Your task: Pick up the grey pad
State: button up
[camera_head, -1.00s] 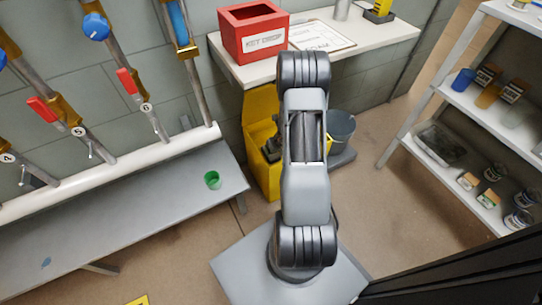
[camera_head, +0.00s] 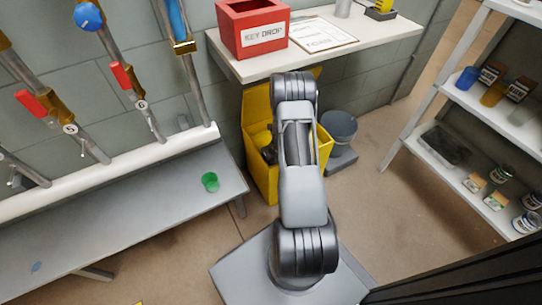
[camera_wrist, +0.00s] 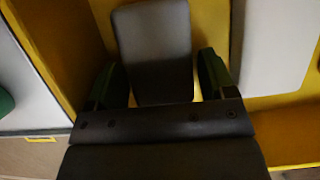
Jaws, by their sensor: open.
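The grey pad (camera_wrist: 152,45) shows in the wrist view as a dark grey, rounded rectangular slab against yellow surfaces of the yellow bin (camera_head: 257,105). My gripper (camera_wrist: 160,68) is open, with one finger to the left of the pad's near end and one to the right. The pad's near end shows in the gap between them, and I see no finger closed on it. In the head view my arm blocks most of the bin's inside, and I cannot make out the pad or the fingers there.
A grey bucket (camera_head: 339,127) stands right of the bin, and a shelf rack (camera_head: 480,125) is farther right.

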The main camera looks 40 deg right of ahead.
jog(key=c, duration=0.7)
jog(key=shift+r, duration=0.2)
jog(key=shift+r+p, duration=0.25)
jog(key=shift+p, duration=0.05)
notch_tip(320, 180, up, 3)
jog(key=shift+s+p, duration=0.1)
jog(key=shift+p, duration=0.8)
jog(key=s+a+r, duration=0.2)
jog(key=s+r, duration=0.1)
jog(key=s, duration=0.1)
jog(key=s+a+r+b, duration=0.1)
jog(key=s+a+r, duration=0.1)
jog(key=s+r, duration=0.1)
jog(key=s+a+r+b, duration=0.1)
jog(key=s+a+r, duration=0.1)
jog(key=s, duration=0.3)
jog(key=shift+s+r, duration=0.2)
jog(key=shift+r, duration=0.4)
